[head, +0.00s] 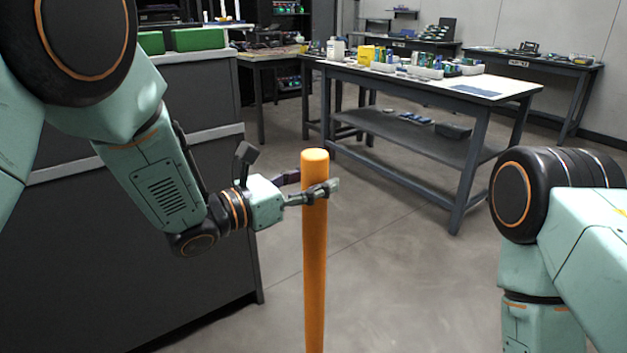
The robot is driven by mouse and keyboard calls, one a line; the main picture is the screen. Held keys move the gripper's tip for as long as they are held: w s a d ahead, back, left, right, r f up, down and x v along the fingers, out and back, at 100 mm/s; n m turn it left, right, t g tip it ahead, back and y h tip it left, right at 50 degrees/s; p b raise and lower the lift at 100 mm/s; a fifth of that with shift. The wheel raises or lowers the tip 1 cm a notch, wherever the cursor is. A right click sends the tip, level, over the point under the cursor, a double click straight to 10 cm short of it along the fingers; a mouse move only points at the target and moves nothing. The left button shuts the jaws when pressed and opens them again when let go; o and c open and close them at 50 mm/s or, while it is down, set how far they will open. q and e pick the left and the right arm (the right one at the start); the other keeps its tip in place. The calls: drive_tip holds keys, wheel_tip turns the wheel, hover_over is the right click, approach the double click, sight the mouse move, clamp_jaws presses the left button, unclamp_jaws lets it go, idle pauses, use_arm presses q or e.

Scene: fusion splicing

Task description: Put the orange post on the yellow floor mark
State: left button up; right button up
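The orange post (315,255) stands upright in the middle of the head view, and its lower end runs out of the bottom of the picture. My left gripper (318,188) is at the post near its top, with one finger across the front and the other partly hidden behind it. It looks shut on the post. Whether the post touches the floor cannot be seen. My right arm comes in at the right, but its gripper is out of the picture. No yellow floor mark shows in this view.
A dark grey cabinet (130,250) stands close at the left, under my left arm. A workbench (420,85) with bottles, boxes and trays stands behind the post to the right. More benches line the back. The grey floor (410,270) right of the post is clear.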

use_arm(q)
drive_tip(key=o, duration=0.3)
drive_tip(key=shift+s+r, duration=0.1)
drive_tip(key=shift+a+r, duration=0.1)
drive_tip(key=shift+a, duration=0.1)
drive_tip(key=p+v, duration=0.1)
drive_tip(key=v, duration=1)
drive_tip(key=shift+s+a, duration=0.2)
drive_tip(key=shift+s, duration=0.05)
